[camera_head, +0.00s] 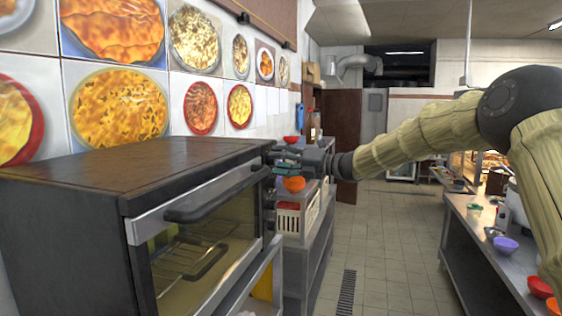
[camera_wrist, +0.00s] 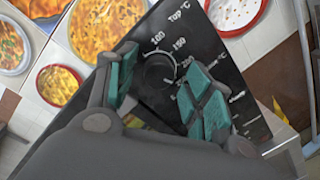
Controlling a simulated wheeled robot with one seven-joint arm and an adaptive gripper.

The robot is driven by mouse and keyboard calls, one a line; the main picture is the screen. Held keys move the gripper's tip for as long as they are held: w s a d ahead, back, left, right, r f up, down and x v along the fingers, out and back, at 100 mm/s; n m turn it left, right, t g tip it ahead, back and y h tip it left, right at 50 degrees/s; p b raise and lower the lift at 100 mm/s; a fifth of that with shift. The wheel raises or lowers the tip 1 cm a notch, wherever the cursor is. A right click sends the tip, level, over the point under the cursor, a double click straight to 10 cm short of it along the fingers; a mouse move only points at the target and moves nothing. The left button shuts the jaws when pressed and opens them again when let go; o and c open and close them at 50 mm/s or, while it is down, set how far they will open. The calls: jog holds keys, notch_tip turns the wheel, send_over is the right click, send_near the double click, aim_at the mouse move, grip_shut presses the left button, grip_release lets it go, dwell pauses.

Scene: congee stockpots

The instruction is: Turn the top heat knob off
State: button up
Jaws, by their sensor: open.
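The top heat knob (camera_wrist: 160,70) shows in the wrist view as a round dark knob on a black control panel (camera_wrist: 222,57), beside the print "Top °C" and a ring of numbers. My gripper (camera_wrist: 160,63) is open, with one teal-padded finger on each side of the knob in the picture. I cannot tell whether the pads touch it. In the head view my gripper (camera_head: 287,168) is at the far right end of the oven (camera_head: 140,160), close to its front. The knob is hidden in that view.
The oven door has a dark bar handle (camera_head: 215,195). Past the gripper, a shelf holds an orange bowl (camera_head: 294,184) and a white basket (camera_head: 288,220). A steel counter (camera_head: 490,245) with bowls stands at right. The tiled aisle (camera_head: 390,250) between is clear.

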jog(key=shift+c, duration=0.4)
jog(key=c, duration=0.9)
jog(key=shift+c, duration=0.2)
